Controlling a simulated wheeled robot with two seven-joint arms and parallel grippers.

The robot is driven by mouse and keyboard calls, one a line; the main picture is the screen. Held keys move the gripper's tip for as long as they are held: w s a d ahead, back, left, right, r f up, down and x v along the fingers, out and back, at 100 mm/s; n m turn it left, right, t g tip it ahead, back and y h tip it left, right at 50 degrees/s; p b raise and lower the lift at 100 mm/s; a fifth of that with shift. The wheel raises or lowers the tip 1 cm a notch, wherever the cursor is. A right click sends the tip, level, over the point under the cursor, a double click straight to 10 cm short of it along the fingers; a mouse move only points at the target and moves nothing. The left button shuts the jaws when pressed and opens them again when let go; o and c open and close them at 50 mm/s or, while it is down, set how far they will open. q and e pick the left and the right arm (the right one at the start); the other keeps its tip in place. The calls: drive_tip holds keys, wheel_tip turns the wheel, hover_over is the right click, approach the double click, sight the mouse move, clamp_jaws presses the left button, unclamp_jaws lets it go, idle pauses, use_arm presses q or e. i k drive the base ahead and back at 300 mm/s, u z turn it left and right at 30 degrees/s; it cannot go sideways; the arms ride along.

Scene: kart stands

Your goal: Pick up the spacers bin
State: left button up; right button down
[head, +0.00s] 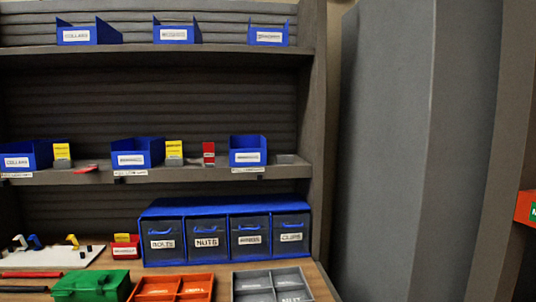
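Blue open-front bins with white labels stand on two shelves in the head view. On the upper shelf, one bin (76,35) has a label that seems to read COLLARS. Another bin (174,34) stands in the middle and a third bin (269,38) at the right. On the lower shelf are a left bin (17,162), a middle bin (131,160) and a right bin (248,157). Their labels are too blurred to tell which one is the spacers bin. Neither of my grippers is in view.
A blue drawer unit (225,208) with labels including BOLTS and NUTS stands on the bench. In front are a green box (92,286), an orange divided tray (172,288) and a grey divided tray (272,287). A tall grey panel (390,150) stands right of the shelves.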

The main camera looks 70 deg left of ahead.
sight(243, 150)
drive_tip(key=u, duration=0.4)
drive_tip(key=i, duration=0.9)
drive_tip(key=u, duration=1.3)
drive_tip(key=i, duration=0.55)
drive_tip(key=u, duration=0.5)
